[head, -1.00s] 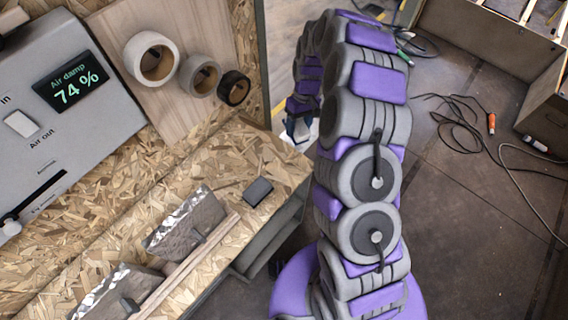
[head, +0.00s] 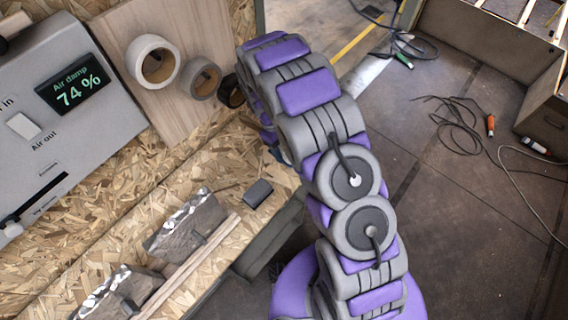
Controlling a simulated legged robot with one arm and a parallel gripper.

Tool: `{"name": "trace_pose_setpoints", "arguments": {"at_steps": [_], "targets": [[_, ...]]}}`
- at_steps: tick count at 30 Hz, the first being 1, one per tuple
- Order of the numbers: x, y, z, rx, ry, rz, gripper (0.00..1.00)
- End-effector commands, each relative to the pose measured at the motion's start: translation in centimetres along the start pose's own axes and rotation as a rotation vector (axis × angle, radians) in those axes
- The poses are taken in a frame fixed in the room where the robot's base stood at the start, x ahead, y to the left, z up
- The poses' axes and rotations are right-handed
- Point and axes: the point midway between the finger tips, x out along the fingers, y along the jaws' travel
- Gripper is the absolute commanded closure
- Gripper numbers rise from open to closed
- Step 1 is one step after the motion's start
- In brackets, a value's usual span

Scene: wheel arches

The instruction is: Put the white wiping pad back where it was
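My gripper (head: 280,155) is almost wholly hidden behind my purple and grey arm; only a small dark part shows by the right edge of the chipboard bench (head: 225,165). I cannot see its fingers or whether they hold anything. The white wiping pad cannot be made out in this view; it may be hidden behind my arm.
A small dark grey block (head: 257,193) lies near the bench edge. Tape rolls (head: 152,60) hang on a board beside a grey air-damp panel (head: 60,130). Cables (head: 455,125) lie on the floor.

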Motion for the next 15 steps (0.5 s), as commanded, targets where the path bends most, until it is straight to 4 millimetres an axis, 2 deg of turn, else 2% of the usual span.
{"name": "trace_pose_setpoints", "arguments": {"at_steps": [6,15], "targets": [[3.9,-0.1,-1.4,0.000,-0.006,-0.003,0.67],[6.7,-0.1,-2.7,0.000,-0.001,-0.001,0.67]]}}
